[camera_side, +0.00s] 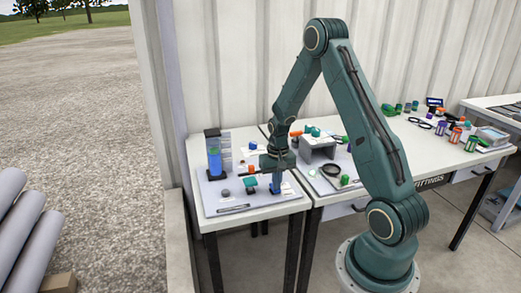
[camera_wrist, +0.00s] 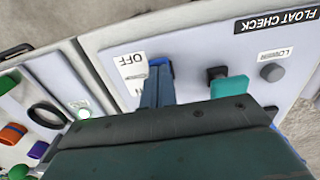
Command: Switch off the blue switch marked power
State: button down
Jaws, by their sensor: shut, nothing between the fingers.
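The blue switch (camera_wrist: 163,63) shows in the wrist view as a bright blue edge on the pale panel (camera_wrist: 195,45), mostly hidden behind my fingers. A white label reading OFF (camera_wrist: 130,66) is beside it; I see no readable power marking. My gripper (camera_wrist: 157,78) is shut and empty, with its blue-grey fingers pointing down at the switch. Whether they touch it I cannot tell. In the side view my gripper (camera_side: 276,182) is low over the right part of the panel, where blue shows at the fingertips. The switch's position is hidden.
A teal handle (camera_wrist: 230,87) and a grey knob (camera_wrist: 271,72) stand close by on the panel. A clear column with blue liquid (camera_side: 214,162) stands at the panel's back left.

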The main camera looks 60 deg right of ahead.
jog(key=shift+f, duration=0.15)
jog(key=shift+r, duration=3.55)
jog(key=s+a+r+n+t, duration=0.1)
jog(key=s+a+r+n, duration=0.1)
jog(key=a+r, duration=0.55)
jog(key=s+a+r+n+t, duration=0.2)
jog(key=a+r, duration=0.5)
jog(key=r, duration=0.1)
jog(key=s+a+r+n+t, duration=0.2)
jog(key=s+a+r+n, duration=0.3)
jog(key=s+a, duration=0.4)
jog(key=shift+s+a+r+t, duration=0.3)
jog(key=shift+s, duration=1.3)
